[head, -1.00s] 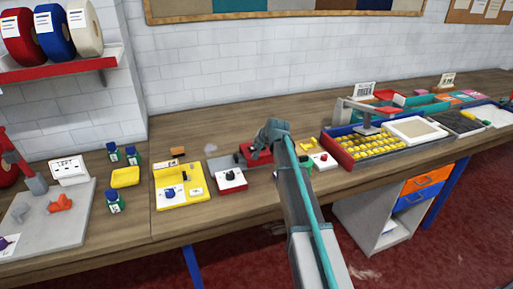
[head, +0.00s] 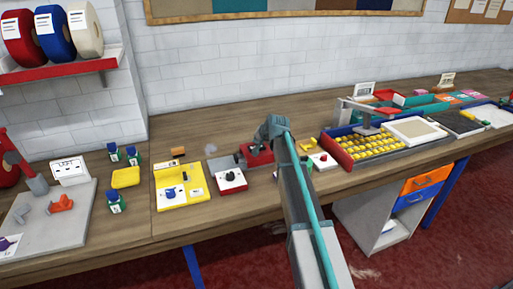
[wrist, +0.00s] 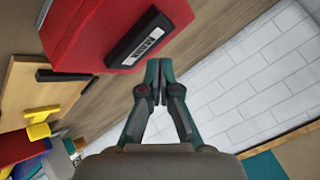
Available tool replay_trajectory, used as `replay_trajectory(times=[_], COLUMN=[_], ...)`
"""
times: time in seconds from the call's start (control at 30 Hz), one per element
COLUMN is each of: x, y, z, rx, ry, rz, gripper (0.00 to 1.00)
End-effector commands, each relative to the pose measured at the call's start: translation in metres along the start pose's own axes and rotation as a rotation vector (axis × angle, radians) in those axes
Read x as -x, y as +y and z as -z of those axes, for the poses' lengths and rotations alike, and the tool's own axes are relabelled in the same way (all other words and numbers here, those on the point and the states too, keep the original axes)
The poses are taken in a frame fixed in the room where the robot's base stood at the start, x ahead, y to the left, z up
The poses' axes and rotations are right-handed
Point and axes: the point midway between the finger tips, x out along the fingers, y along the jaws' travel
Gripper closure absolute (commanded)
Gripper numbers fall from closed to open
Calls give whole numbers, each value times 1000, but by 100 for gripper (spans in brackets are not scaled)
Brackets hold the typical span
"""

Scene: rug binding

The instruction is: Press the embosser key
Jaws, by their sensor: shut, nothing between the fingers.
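A red machine (head: 259,153) stands on the bench just below my gripper; I take it to be the embosser. In the wrist view the red machine (wrist: 85,32) fills the upper left. It carries a black bar (wrist: 143,38) with a small white label, whose lettering I cannot read surely. I cannot tell whether this bar is the key. My gripper (wrist: 158,64) has its fingertips together and empty, beside the bar in the picture; contact is not clear. In the head view my gripper (head: 268,130) and arm hide part of the machine's right side.
Left of the machine are a white-topped red box with a black knob (head: 231,178) and a yellow panel (head: 184,186) with a blue knob. Another red-and-white box (head: 322,160) lies right of my arm. A bead tray (head: 345,160) is further right. The bench front is mostly clear.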

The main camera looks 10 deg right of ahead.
Motion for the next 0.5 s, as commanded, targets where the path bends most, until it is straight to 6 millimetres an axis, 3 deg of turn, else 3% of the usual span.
replay_trajectory(times=[0.5], x=[31], y=[-23], z=[23], rx=[0], ry=[0], rz=[0], gripper=[100])
